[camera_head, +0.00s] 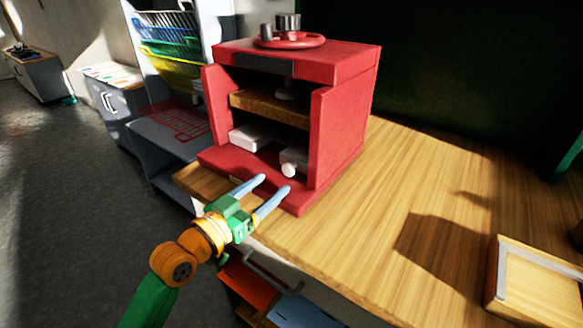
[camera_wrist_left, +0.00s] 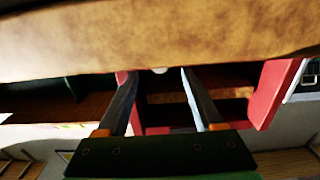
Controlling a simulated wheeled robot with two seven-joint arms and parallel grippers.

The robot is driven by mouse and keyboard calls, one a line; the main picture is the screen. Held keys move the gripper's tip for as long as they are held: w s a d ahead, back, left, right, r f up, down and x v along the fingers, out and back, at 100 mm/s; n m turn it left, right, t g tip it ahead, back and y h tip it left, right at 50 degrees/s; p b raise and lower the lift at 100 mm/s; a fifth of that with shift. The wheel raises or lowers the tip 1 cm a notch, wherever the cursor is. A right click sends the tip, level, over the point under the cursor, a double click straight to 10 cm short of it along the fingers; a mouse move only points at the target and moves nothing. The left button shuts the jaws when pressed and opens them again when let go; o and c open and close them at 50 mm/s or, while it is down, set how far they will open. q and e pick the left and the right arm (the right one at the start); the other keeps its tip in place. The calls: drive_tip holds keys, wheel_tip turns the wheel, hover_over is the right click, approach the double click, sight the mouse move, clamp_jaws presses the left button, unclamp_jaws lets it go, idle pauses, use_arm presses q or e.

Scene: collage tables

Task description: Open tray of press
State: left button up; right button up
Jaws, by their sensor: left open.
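The red press (camera_head: 340,125) stands at the left end of the wooden table, its front open. Inside are a brown board (camera_head: 270,108) and two white parts: a flat one (camera_head: 252,136) and one with a round white knob (camera_head: 289,170) at the front. I cannot tell which part is the tray. My left gripper (camera_head: 275,183) is open and empty. Its two pale blue fingers point at the press over its red front ledge (camera_head: 228,158), just in front of the knob. In the left wrist view, the spread fingers (camera_wrist_left: 156,74) frame red and brown press parts. My right gripper is not in view.
The wooden table (camera_head: 400,180) is clear right of the press. A wooden box (camera_head: 540,285) lies at the far right. A metal handle (camera_head: 270,275) sits below the table's front edge. Coloured trays (camera_head: 170,50) stand on a shelf behind left.

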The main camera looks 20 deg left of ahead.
sight(286, 171)
use_arm(q)
drive_tip(key=x, duration=0.4)
drive_tip(key=shift+r, duration=0.25)
drive_tip(key=shift+w+d+f, duration=0.15)
drive_tip(key=shift+w+d, duration=0.1)
drive_tip(key=shift+w, duration=0.2)
drive_tip(key=shift+s+a, duration=0.1)
clamp_jaws()
idle(0.6)
